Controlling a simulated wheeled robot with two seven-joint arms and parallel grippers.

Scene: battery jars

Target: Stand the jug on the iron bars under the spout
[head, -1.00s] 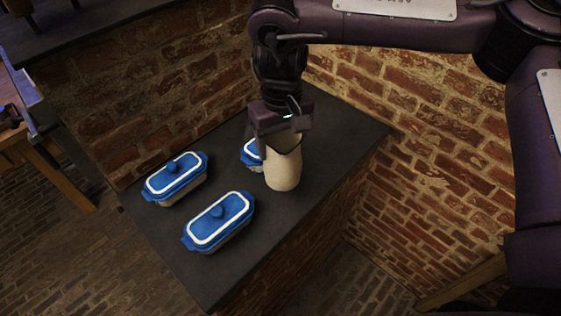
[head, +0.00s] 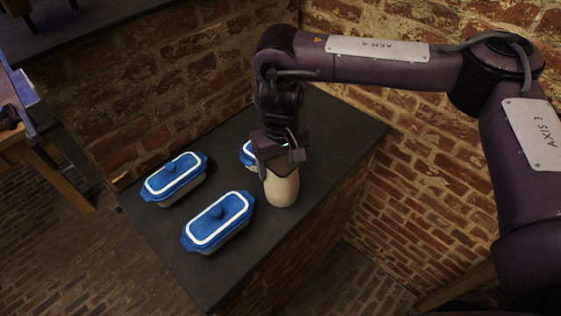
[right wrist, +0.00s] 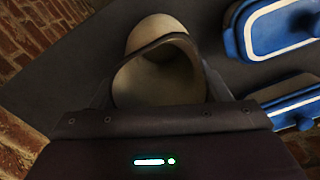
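The jug (head: 282,188) is cream with a dark rim and stands out against the dark worktop. My right gripper (head: 275,165) is over its upper part and hides its rim in the head view. In the right wrist view the jug (right wrist: 158,80) shows its open mouth between the two fingers, which lie close along its sides; the gripper looks shut on it. I cannot tell whether the jug's base touches the worktop. The iron bars and the spout are not in view, nor is my left gripper.
Two blue-lidded dishes, one in front (head: 218,222) and one further back (head: 175,178), stand left of the jug. A third (head: 248,153) is partly hidden behind my right gripper. Brick walls bound the dark worktop (head: 335,135). Its right part is clear.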

